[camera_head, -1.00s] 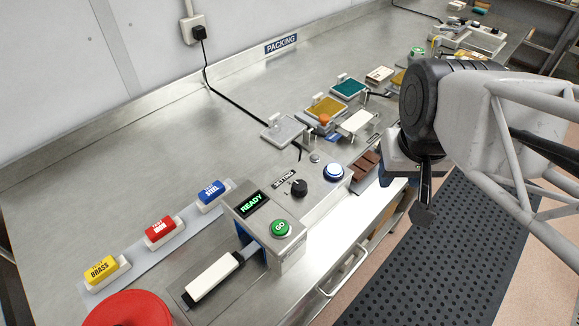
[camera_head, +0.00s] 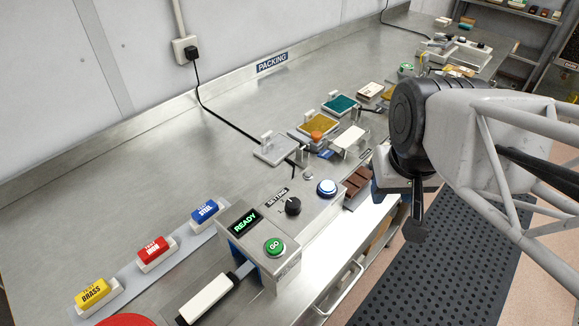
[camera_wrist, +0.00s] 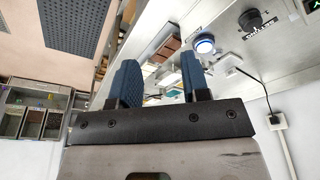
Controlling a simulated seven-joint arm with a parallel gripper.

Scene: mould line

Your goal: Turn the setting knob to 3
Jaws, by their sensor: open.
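The setting knob (camera_head: 293,206) is a black round knob on top of a grey machine box (camera_head: 312,222), beside a label reading SETTING. Its pointer direction and scale marks are too small to read. The knob also shows at the top of the wrist view (camera_wrist: 251,20), upside down. My gripper (camera_wrist: 160,80) is open and empty, with its two blue fingers apart. In the head view my gripper (camera_head: 412,232) hangs to the right of the box, over the bench's front edge, well apart from the knob.
On the box are a green READY display (camera_head: 240,223), a green GO button (camera_head: 274,246) and a lit blue-white button (camera_head: 327,187). A white-handled lever (camera_head: 207,299) lies in front. Yellow, red and blue blocks (camera_head: 152,252) stand left. Bare bench (camera_head: 130,190) lies behind.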

